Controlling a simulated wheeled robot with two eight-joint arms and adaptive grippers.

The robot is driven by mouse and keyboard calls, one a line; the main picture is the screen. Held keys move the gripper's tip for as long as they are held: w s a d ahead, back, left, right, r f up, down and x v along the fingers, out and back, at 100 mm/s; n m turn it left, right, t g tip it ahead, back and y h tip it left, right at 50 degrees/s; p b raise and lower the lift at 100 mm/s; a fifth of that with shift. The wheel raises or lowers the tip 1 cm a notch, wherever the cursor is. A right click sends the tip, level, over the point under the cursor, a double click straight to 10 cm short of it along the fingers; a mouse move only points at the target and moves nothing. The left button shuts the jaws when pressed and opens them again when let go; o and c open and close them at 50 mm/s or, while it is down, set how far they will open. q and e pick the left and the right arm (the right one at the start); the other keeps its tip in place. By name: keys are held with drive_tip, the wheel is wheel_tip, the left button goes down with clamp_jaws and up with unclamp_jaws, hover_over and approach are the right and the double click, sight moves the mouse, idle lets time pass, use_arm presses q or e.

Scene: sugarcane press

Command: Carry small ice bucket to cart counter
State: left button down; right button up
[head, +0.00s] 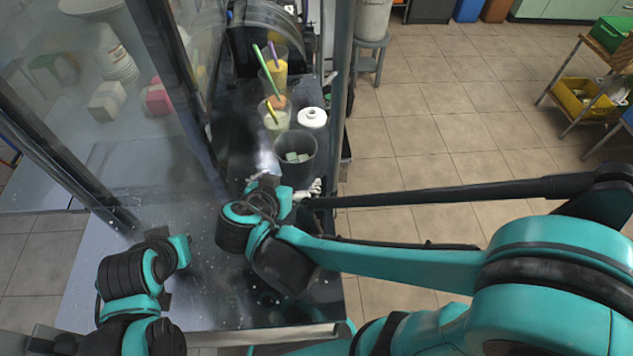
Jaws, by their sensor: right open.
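The small ice bucket (308,145) is a dark grey, open-topped bucket with a few pale ice cubes in it. It stands upright on the dark metal counter (200,290) of the cart, near the counter's right edge. My right gripper (285,187) is open at the near side of the bucket, low by its base. Light finger parts show to the left and right of the base; I cannot tell whether they touch it. My right wrist hides part of the gripper. My left arm is at the lower left, away from the bucket, and its fingers do not show.
Behind the bucket stand a clear cup (266,122) with a yellow stick, a white round lidded pot (312,118) and cups with colourful sticks. A glass panel (90,90) with a dark frame borders the left. The near counter is clear. Tiled floor lies right.

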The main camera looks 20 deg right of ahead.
drive_tip(key=s+d, duration=0.1)
drive_tip(key=d, duration=0.1)
drive_tip(key=s+d+f+n+g+y, duration=0.1)
drive_tip(key=d, duration=0.1)
drive_tip(key=d+n+g+y, duration=0.1)
drive_tip(key=d, duration=0.1)
drive_tip(key=shift+s+d+f, duration=0.2)
drive_tip(key=shift+s+d, duration=0.15)
drive_tip(key=shift+s, duration=0.05)
drive_tip(key=s+d+r+n+y, duration=0.1)
drive_tip(key=s+d+n+y, duration=0.2)
drive_tip(key=s+y, duration=0.1)
drive_tip(key=shift+s+d+n, duration=0.3)
drive_tip(key=shift+s+d, duration=0.05)
drive_tip(key=shift+s, duration=0.5)
